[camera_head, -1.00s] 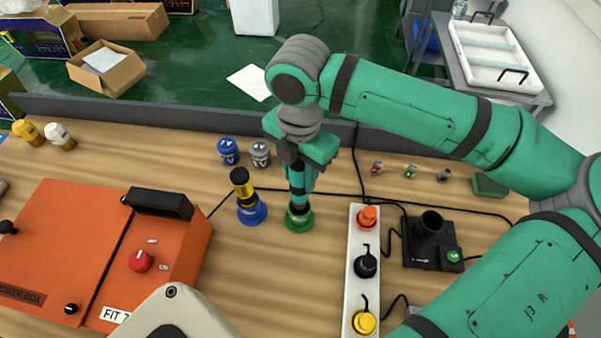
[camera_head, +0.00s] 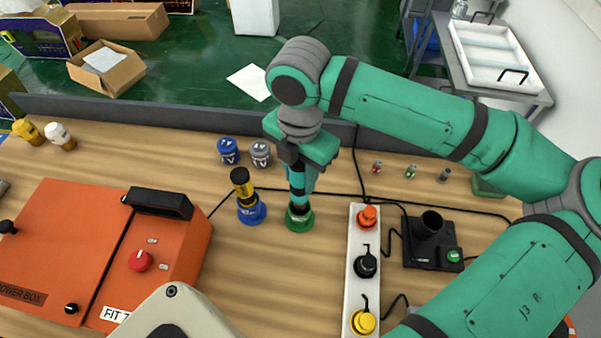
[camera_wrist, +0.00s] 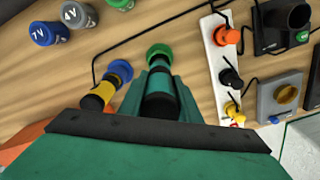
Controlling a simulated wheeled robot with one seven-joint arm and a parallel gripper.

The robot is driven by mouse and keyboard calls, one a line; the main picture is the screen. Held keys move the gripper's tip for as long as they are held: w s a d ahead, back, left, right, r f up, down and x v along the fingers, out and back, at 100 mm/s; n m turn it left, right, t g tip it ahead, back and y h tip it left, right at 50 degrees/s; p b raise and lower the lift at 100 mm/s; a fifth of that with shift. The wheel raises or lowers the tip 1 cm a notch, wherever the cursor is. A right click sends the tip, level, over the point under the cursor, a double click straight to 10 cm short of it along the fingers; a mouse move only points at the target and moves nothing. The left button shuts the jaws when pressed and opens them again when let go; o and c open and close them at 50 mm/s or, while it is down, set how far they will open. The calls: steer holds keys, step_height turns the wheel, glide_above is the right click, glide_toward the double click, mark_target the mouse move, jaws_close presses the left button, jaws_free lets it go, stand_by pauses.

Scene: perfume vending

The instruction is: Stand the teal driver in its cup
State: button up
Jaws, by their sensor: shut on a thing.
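The teal driver (camera_head: 297,184) is upright in my gripper (camera_head: 299,172), which is shut on its upper part. The driver's lower end meets the green cup (camera_head: 299,219) on the table; I cannot tell how deep it sits inside. In the wrist view the teal driver (camera_wrist: 160,101) lies between the fingers, with the green cup (camera_wrist: 159,54) just beyond its end. A yellow and black driver (camera_head: 243,186) stands in the blue cup (camera_head: 252,212) just to the left.
A blue jar (camera_head: 228,151) and a grey jar (camera_head: 260,154) stand behind. An orange power box (camera_head: 70,245) is at the left. A white strip (camera_head: 363,275) with coloured plugs and a black holder (camera_head: 431,241) are at the right. Black cables cross the wooden table.

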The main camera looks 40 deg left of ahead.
mark_target(301, 168)
steer(key=shift+f, duration=3.8)
steer(key=o, duration=1.3)
steer(key=shift+c, duration=0.2)
step_height(301, 168, up, 11)
steer(key=shift+f, duration=0.1)
steer(key=shift+d, duration=0.1)
